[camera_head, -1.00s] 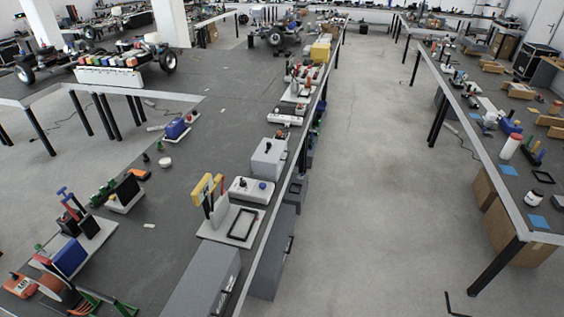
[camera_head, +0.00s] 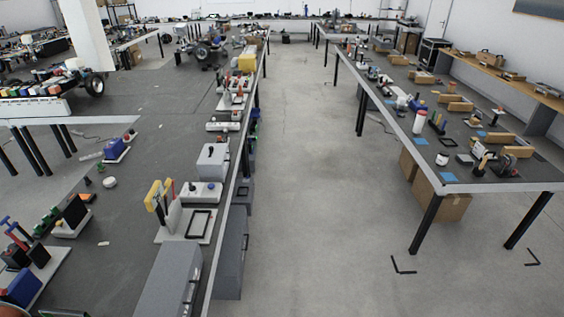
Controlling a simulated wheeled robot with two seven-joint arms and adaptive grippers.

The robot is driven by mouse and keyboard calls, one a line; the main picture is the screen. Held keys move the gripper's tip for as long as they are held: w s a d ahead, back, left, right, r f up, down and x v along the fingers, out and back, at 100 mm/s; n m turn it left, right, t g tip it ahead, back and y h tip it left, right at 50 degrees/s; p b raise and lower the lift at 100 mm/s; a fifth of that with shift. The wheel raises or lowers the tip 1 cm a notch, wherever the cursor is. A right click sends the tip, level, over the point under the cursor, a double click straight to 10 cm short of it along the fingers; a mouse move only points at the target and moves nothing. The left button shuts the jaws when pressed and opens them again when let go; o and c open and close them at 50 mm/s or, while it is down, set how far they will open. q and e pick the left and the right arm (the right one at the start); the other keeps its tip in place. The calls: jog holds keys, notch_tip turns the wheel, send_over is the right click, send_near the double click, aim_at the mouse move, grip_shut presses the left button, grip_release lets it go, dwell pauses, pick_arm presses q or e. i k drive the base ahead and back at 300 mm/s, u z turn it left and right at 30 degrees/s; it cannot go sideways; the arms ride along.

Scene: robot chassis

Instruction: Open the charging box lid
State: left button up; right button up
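No box in view is marked clearly enough for me to tell that it is the charging box. A light grey box (camera_head: 213,160) with a small dark knob on top stands on the long left table, and its top looks shut. A large grey box (camera_head: 170,278) lies nearer on the same table, and another grey box (camera_head: 230,255) sits lower, beside the table's right side. Neither of my grippers is in view.
The long left table (camera_head: 125,185) carries many parts, including a white base with yellow-handled tools (camera_head: 172,237). A right table (camera_head: 487,184) holds bottles and wooden blocks, with cardboard boxes (camera_head: 452,208) below. The grey floor (camera_head: 300,190) between them is clear.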

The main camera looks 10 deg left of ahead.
aim_at(214, 164)
jog(key=z, duration=0.3)
jog(key=i, duration=0.85)
jog(key=u, duration=0.35)
jog(key=i, duration=1.7)
jog(key=u, duration=1.55)
jog(key=i, duration=0.8)
jog(key=u, duration=0.55)
